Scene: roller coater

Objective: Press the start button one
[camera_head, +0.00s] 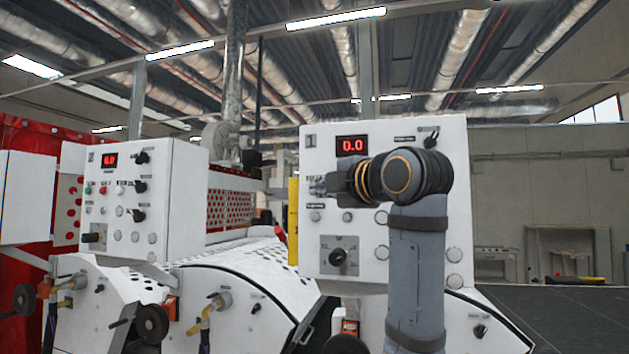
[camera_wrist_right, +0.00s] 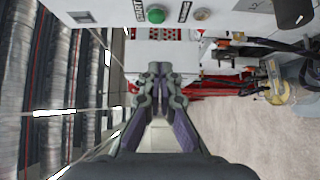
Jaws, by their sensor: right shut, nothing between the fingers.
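The white control panel with a "1" mark and a red 0.0 display (camera_head: 352,145) stands right of centre in the head view. My right gripper (camera_head: 318,188) points left in front of this panel and covers part of its upper button row. In the right wrist view the gripper (camera_wrist_right: 160,72) is shut and empty. A green button (camera_wrist_right: 156,15) shows on the white panel at the top of that view, just beyond the fingertips in the picture, with dark lettering beside it. I cannot tell whether the fingertips touch the panel. My left gripper is not in view.
A pale button (camera_wrist_right: 202,14) sits beside the green one, and a black knob (camera_wrist_right: 294,12) is farther right. Below the gripper is a selector knob (camera_head: 338,257). A second similar panel (camera_head: 165,210) stands at left. White machine covers (camera_head: 255,290) lie below.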

